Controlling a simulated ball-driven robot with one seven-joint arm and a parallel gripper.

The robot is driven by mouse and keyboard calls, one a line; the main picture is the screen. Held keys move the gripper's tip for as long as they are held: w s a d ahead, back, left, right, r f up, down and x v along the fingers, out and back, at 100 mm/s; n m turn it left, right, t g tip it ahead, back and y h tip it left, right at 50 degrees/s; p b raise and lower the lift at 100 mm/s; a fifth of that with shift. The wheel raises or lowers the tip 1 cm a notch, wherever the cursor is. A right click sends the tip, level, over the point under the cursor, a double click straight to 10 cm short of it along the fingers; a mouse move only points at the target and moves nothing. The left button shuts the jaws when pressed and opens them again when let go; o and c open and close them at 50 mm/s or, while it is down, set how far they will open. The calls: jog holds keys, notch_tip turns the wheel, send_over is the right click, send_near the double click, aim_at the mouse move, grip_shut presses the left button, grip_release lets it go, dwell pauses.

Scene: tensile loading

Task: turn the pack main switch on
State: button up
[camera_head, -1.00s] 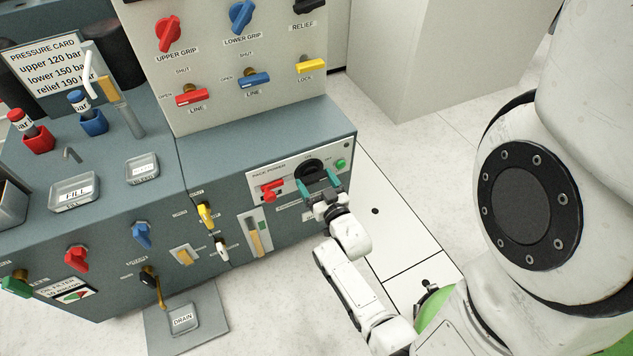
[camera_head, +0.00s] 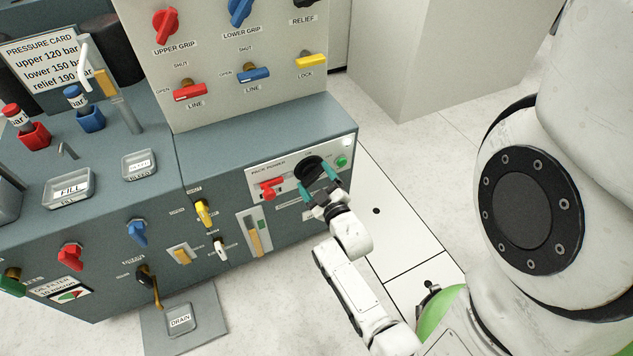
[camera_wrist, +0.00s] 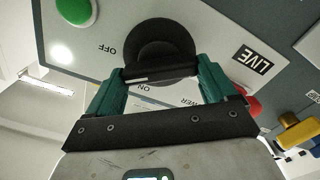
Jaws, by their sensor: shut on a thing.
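The pack main switch is a round black rotary knob (camera_head: 311,166) with a raised bar handle, on the pale PACK POWER panel (camera_head: 268,169). In the wrist view the knob (camera_wrist: 158,42) shows large, upside down. Its bar lies between the teal fingers of my gripper (camera_head: 321,184), which is shut on it. In the wrist view the gripper (camera_wrist: 157,80) spans the bar from both sides. A pale line on the bar is beside the ON label (camera_wrist: 145,87); the OFF label (camera_wrist: 106,48) is further up left. A small lamp (camera_wrist: 60,52) on the panel glows white.
A green button (camera_head: 341,161) is just right of the knob, and a red handle (camera_head: 270,188) is to its left. Valve levers and handles crowd the cabinet front further left. Open floor lies to the right of the cabinet.

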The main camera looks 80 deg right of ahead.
jog(key=n+b, duration=0.1)
jog(key=n, duration=0.1)
jog(key=n+b, duration=0.1)
jog(key=n, duration=0.1)
jog(key=n+b, duration=0.1)
jog(key=n, duration=0.1)
jog(key=shift+w+f, duration=0.1)
jog(key=shift+f, duration=0.15)
jog(key=n+b, duration=0.3)
jog(key=n, duration=0.1)
jog(key=shift+a+n, duration=0.1)
jog(key=shift+n, duration=0.5)
jog(key=o, duration=0.8)
jog(key=shift+o, duration=0.2)
jog(key=shift+r, duration=0.1)
jog(key=p+v, duration=0.2)
jog(key=v, duration=0.9)
